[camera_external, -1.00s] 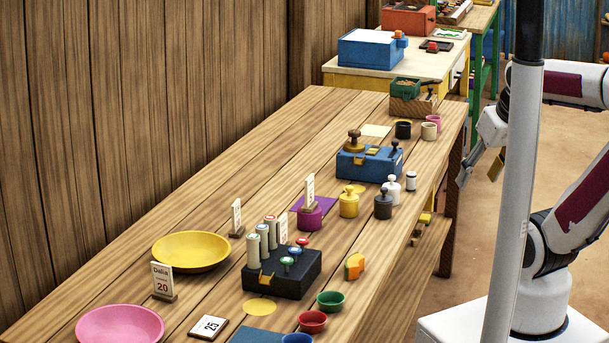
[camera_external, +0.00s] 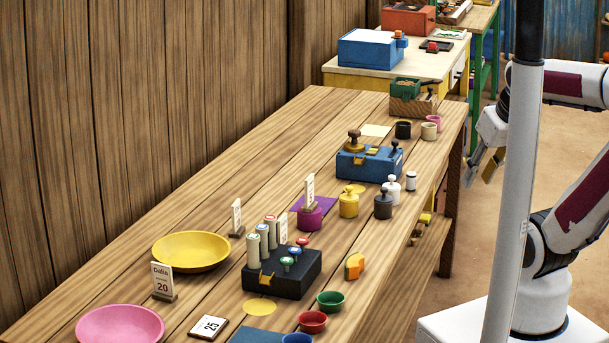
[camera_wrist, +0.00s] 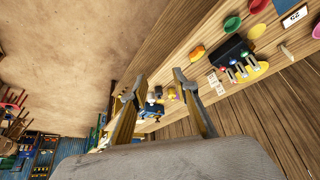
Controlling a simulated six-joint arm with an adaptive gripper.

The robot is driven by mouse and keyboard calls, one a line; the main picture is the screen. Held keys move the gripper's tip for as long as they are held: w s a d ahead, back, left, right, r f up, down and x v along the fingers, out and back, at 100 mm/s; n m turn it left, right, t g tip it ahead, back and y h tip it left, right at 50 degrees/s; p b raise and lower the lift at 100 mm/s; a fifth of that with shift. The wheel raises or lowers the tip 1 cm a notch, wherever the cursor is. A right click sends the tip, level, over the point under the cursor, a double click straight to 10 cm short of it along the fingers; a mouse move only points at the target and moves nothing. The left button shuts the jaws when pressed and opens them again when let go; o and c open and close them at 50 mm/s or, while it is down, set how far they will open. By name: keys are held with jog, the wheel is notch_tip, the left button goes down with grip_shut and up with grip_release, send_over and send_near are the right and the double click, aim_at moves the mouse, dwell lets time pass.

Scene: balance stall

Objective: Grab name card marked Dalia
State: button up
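The name card marked Dalia (camera_external: 162,279), white with the number 20, stands upright in a small wooden holder at the table's near left. It stands between the yellow plate (camera_external: 191,251) and the pink plate (camera_external: 120,325). The Dalia card cannot be made out for certain in the wrist view.
Other upright cards (camera_external: 237,216) stand farther along the table. A dark box with pegs (camera_external: 284,278), a blue box (camera_external: 369,166), colored weights (camera_external: 348,203) and small bowls (camera_external: 330,301) line the right side. A flat 25 card (camera_external: 208,327) lies near the Dalia card. The table's back left is clear.

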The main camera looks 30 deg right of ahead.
jog(key=w+a+n+t+y, duration=0.3)
jog(key=w+a+y, duration=0.1)
jog(key=w+a, duration=1.7)
jog(key=w+a+f+n+t+y, duration=0.1)
jog(key=w+a+f, duration=0.25)
jog(key=a, duration=0.35)
jog(key=w+a+f+t+y, duration=0.1)
jog(key=w+a+f, duration=0.1)
jog(key=w+a, duration=0.35)
jog(key=n+t+y, duration=0.2)
jog(key=n+y, duration=0.1)
send_near(162, 273)
jog(key=shift+w+a+r, duration=0.3)
jog(key=shift+w+r, duration=0.2)
jog(key=shift+w, duration=0.05)
jog(key=shift+w+a+r, duration=0.35)
jog(key=shift+w+r, duration=0.1)
jog(key=shift+w, duration=0.1)
jog(key=shift+w, duration=0.1)
jog(key=shift+x, duration=1.2)
